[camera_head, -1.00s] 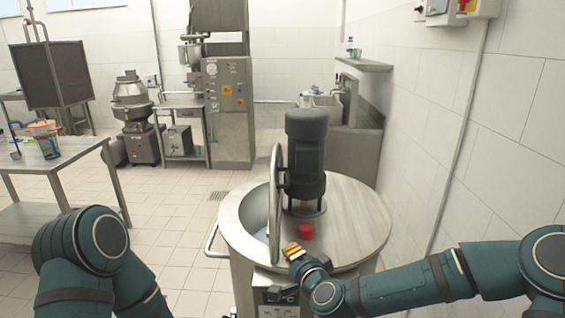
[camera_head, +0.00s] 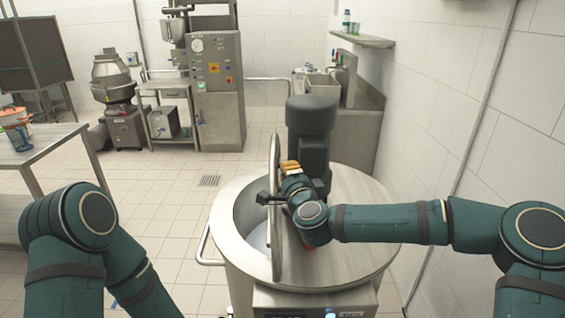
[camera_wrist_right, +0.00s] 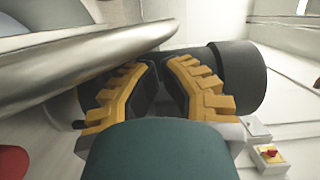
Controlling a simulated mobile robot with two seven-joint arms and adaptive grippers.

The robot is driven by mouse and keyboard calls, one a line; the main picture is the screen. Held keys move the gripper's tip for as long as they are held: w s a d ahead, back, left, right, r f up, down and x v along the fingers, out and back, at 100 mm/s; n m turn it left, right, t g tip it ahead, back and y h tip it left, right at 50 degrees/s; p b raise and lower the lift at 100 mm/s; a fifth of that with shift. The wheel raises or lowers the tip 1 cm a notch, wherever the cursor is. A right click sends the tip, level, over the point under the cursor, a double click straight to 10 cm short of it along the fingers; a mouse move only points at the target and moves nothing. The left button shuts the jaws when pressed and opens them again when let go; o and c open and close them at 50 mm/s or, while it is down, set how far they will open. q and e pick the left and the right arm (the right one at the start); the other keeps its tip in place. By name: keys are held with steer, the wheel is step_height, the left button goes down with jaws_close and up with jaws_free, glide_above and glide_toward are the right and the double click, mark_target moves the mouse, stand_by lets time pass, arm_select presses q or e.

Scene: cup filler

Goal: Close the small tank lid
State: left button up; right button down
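The small tank lid (camera_head: 276,205) is a round metal disc. It stands upright, open, on the tank top (camera_head: 345,230), with the tank opening (camera_head: 250,215) uncovered on its left. In the right wrist view the lid's metal rim (camera_wrist_right: 100,55) runs across the upper left. My right gripper (camera_head: 290,166) is on the lid's right side, between the lid and the dark motor, near the lid's upper part. Contact with the lid is unclear. My left gripper is below the picture.
The dark cylindrical motor (camera_head: 310,135) stands on the tank top close behind my right gripper; it also shows in the wrist view (camera_wrist_right: 245,78). A red knob (camera_wrist_right: 12,162) is at the wrist view's lower left. A wall is right; a metal table (camera_head: 40,145) is left.

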steer(key=x, duration=0.5)
steer(key=shift+w+a, duration=0.1)
steer(key=shift+w, duration=0.25)
steer(key=shift+a+r+n+p, duration=0.15)
steer(key=shift+a+n+p, duration=0.5)
steer(key=shift+a, duration=0.6)
steer(key=a+f+n+g+h+p, duration=0.1)
steer(key=a+f+n+p, duration=0.25)
steer(key=a, duration=0.25)
steer(key=a+f+n+g+h+p, duration=0.1)
steer(key=a+f+n+p, duration=0.1)
steer(key=a+n, duration=0.35)
arm_select(q)
steer(key=shift+w+a+r+b, duration=0.25)
steer(key=shift+a+r, duration=0.05)
steer(key=shift+r, duration=0.6)
steer(key=shift+w+a+r+b, duration=0.2)
steer(key=shift+w+a+r, duration=0.1)
steer(key=shift+r, duration=0.55)
steer(key=shift+w+a+r+b, duration=0.25)
steer(key=shift+r, duration=0.65)
arm_select(e)
steer(key=a+f+n+h, duration=0.1)
steer(key=a+f, duration=0.2)
steer(key=f, duration=0.3)
steer(key=a+f+n+h, duration=0.1)
steer(key=a+f+n, duration=0.1)
steer(key=f, duration=0.4)
steer(key=shift+a, duration=0.9)
